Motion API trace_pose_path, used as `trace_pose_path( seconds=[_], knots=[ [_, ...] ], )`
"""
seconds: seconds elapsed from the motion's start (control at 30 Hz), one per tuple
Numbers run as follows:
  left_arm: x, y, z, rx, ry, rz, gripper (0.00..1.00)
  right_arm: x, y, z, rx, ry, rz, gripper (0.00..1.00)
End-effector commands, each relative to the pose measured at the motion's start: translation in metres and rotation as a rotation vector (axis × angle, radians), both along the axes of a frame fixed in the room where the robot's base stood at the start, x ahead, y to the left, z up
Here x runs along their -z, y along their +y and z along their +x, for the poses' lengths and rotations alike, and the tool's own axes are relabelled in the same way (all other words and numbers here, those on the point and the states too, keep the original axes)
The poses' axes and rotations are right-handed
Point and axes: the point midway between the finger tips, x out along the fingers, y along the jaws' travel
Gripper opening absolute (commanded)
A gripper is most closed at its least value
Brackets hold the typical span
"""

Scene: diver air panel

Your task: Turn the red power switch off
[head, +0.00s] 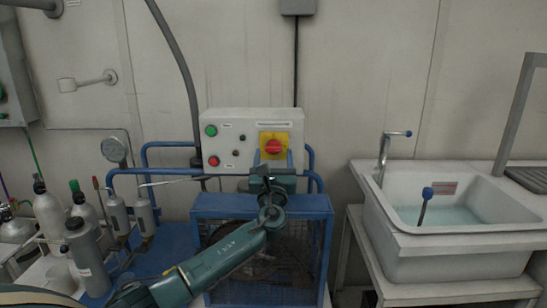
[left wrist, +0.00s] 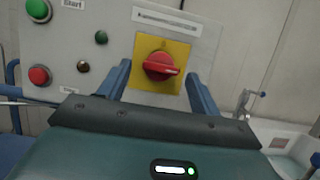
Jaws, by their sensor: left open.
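The red power switch (head: 273,147) is a rotary knob on a yellow square plate, on the right half of a light grey control box (head: 228,123). In the left wrist view the red knob (left wrist: 160,66) shows its handle bar lying nearly level, slightly tilted. My left gripper (head: 273,160) is just in front of and a little below the knob. Its two blue fingers (left wrist: 161,85) are open, one on each side of the yellow plate's lower part. Nothing is between them but the view of the switch; contact cannot be told. My right gripper is not in view.
A green button (head: 211,130) and a red button (head: 213,160) sit on the box's left side. A blue-framed compressor cage (head: 318,205) stands below. Gas bottles (head: 86,256) crowd the left. A sink (head: 440,240) with water stands right.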

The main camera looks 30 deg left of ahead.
Motion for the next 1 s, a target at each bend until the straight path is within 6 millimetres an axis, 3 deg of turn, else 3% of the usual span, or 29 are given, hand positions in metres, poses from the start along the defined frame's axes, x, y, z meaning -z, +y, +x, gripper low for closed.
trace_pose_path(
  seconds=[0.37,0.9,1.0],
  knots=[
    [-0.0021,0.0028,0.0048,0.000,0.001,-0.001,0.64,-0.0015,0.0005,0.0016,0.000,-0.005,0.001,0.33],
    [-0.0020,0.0029,0.0045,0.000,0.001,-0.001,0.19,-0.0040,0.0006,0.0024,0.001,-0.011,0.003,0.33],
    [-0.0018,0.0029,0.0045,-0.001,0.000,-0.002,0.19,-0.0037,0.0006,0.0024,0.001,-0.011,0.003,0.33]
  ],
)
